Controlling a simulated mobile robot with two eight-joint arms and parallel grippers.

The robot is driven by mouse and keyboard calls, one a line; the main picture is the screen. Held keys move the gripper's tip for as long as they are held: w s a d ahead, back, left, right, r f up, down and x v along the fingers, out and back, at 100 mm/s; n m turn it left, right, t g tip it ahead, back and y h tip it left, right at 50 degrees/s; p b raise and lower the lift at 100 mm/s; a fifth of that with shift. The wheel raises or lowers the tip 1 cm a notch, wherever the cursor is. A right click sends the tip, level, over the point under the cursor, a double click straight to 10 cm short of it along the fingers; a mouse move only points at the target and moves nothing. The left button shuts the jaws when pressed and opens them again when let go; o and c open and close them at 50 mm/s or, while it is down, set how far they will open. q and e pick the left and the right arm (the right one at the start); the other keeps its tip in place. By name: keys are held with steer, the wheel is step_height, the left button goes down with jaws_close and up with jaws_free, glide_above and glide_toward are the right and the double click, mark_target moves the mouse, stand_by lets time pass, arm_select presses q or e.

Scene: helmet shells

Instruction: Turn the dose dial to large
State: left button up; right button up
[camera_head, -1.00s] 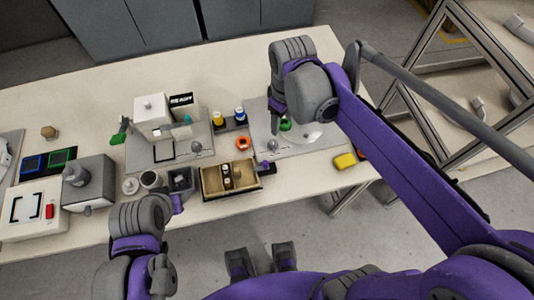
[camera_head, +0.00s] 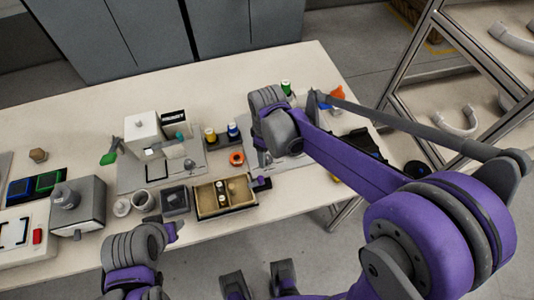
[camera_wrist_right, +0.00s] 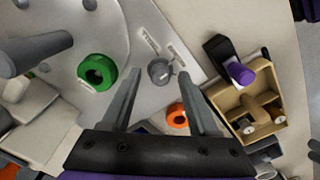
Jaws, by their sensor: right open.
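In the right wrist view a small grey dial (camera_wrist_right: 160,71) stands on a pale plate (camera_wrist_right: 150,20). Two small printed labels (camera_wrist_right: 151,40) lie beside it, too small to read. My right gripper (camera_wrist_right: 159,77) is open, with its fingertips on either side of the dial in that view. Whether they touch it I cannot tell. In the head view my right gripper (camera_head: 263,153) is low over the right-hand plate, and its arm hides the dial. My left gripper (camera_head: 172,229) is at the table's front edge, and its jaws are unclear.
A green ring (camera_wrist_right: 97,72) and an orange ring (camera_wrist_right: 177,116) lie near the dial. A wooden tray (camera_head: 225,212) with small parts stands left of my right gripper. A white machine (camera_head: 142,132) stands further left. Open table lies behind these.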

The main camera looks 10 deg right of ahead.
steer(key=shift+f, duration=0.15)
jaws_close()
stand_by(0.5)
arm_select(q)
steer(key=shift+f, duration=0.25)
arm_select(e)
steer(key=m, duration=0.5)
steer(key=shift+m, duration=0.4)
arm_select(q)
steer(key=shift+f+b, duration=0.15)
steer(key=shift+b, duration=0.2)
arm_select(e)
steer(key=m, duration=0.6)
jaws_free()
